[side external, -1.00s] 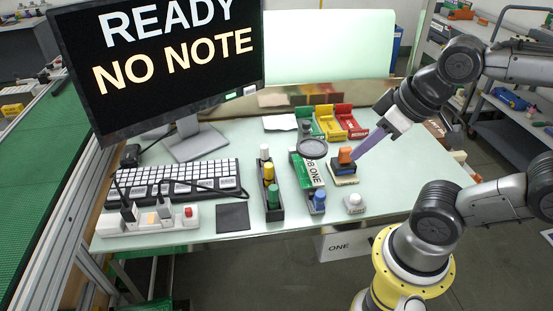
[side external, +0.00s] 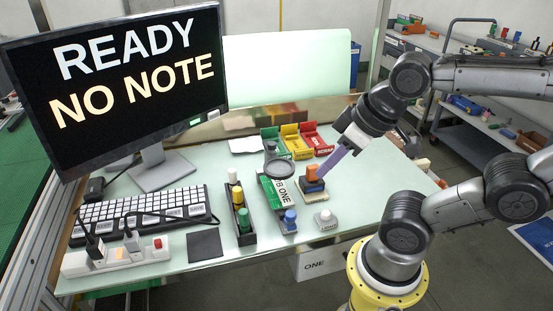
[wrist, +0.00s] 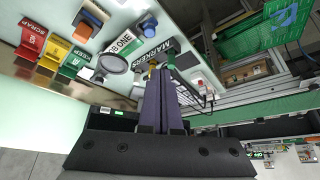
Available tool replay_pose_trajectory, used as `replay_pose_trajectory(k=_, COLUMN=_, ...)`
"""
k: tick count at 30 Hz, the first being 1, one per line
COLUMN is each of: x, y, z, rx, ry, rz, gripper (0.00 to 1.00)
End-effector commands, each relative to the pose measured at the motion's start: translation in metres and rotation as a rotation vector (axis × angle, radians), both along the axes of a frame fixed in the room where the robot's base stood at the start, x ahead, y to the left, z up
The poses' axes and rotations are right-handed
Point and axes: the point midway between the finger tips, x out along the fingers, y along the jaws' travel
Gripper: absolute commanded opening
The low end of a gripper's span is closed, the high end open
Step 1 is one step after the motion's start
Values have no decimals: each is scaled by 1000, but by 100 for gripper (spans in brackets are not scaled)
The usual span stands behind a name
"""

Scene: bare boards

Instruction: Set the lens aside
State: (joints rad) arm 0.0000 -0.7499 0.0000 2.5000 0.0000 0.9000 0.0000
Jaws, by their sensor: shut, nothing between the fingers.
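The lens (side external: 279,168) is a round magnifier with a dark rim, standing over the green JOB ONE holder (side external: 274,190) in the middle of the table. It also shows in the wrist view (wrist: 112,63), left of my fingers, with the JOB ONE label (wrist: 122,43) beside it. My gripper (side external: 322,174) has long purple fingers. They are shut and empty, pointing down and left, to the right of the lens and apart from it.
Green, yellow and red trays (side external: 316,142) stand behind the lens. A marker rack (side external: 242,218) is to its left, a blue-knobbed piece (side external: 289,222) and a white button (side external: 325,219) in front. Keyboard (side external: 140,214), power strip (side external: 115,258) and dark pad (side external: 205,246) lie left; the pad's surroundings are partly clear.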

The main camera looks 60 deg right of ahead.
Motion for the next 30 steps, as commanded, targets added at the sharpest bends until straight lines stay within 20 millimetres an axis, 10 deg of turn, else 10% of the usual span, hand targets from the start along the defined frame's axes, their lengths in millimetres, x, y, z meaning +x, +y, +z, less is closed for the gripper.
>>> replay_pose_trajectory(k=10, x=0, y=0, z=0, rx=0, ry=0, rz=0, gripper=0)
replay_pose_trajectory(k=17, x=-2, y=0, z=14, rx=32, ry=17, rz=-60, gripper=41)
replay_pose_trajectory(k=21, x=18, y=-4, z=46, rx=62, ry=47, rz=-141, gripper=62)
replay_pose_trajectory(k=30, x=98, y=-39, z=97, rx=118, ry=186, rz=-397, gripper=62)
